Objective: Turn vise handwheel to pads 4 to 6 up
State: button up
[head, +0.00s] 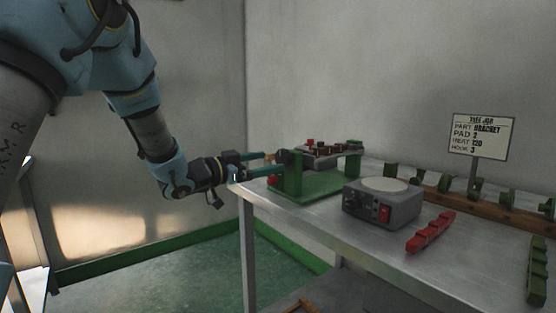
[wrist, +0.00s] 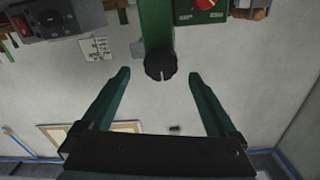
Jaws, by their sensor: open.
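The vise handwheel is a dark round knob (wrist: 161,66) with a light slot, at the end of a green upright (wrist: 156,25) in the wrist view. In the head view the handwheel (head: 283,156) is at the left end of the vise, whose green base (head: 318,184) rests on the table. A bar carrying small pads (head: 335,150) spans the vise; the pad numbers are too small to read. My gripper (head: 267,165) is open and empty, pointing at the handwheel from the left. In the wrist view its fingertips (wrist: 159,76) lie on either side of the knob, with gaps.
A grey heater box (head: 382,203) with a red switch stands right of the vise on the metal table (head: 325,222). A red stepped block (head: 430,232), green stepped block (head: 538,270) and wooden rack (head: 480,207) lie farther right. A sign (head: 481,137) stands behind.

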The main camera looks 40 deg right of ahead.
aim_at(280, 159)
jog(key=shift+s+d, duration=0.1)
jog(key=shift+d, duration=2.15)
jog(key=c, duration=1.4)
